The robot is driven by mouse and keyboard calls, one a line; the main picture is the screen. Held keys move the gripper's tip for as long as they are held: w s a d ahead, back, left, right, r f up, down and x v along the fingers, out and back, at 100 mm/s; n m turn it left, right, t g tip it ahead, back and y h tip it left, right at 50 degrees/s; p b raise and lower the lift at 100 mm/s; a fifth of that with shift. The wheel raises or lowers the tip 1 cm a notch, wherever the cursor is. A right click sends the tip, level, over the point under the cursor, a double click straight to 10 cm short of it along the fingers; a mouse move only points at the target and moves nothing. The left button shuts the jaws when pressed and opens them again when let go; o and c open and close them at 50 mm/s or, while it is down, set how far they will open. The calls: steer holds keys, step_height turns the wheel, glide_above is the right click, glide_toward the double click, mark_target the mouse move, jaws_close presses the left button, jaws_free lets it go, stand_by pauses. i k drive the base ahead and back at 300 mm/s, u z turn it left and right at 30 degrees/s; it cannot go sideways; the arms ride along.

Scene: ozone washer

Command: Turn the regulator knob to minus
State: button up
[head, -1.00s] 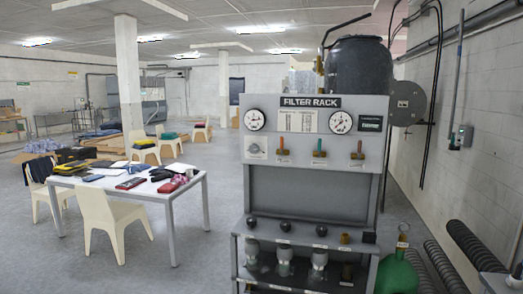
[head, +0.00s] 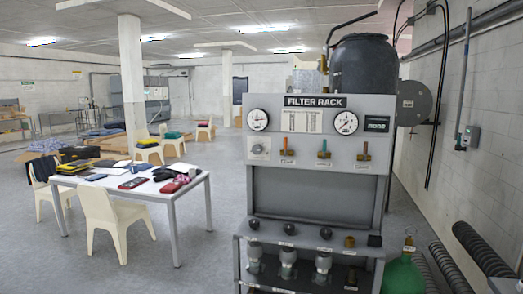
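A grey filter rack (head: 310,184) stands right of the middle in the head view. My gripper is not in view.
A white table (head: 172,197) with chairs stands left. A green tank (head: 403,277) and black ribbed hoses (head: 483,249) lie right. Grey floor is open in front-left.

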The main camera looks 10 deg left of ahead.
mark_target(257, 149)
steer(key=z, duration=0.05)
steer(key=i, duration=0.95)
steer(key=u, duration=0.1)
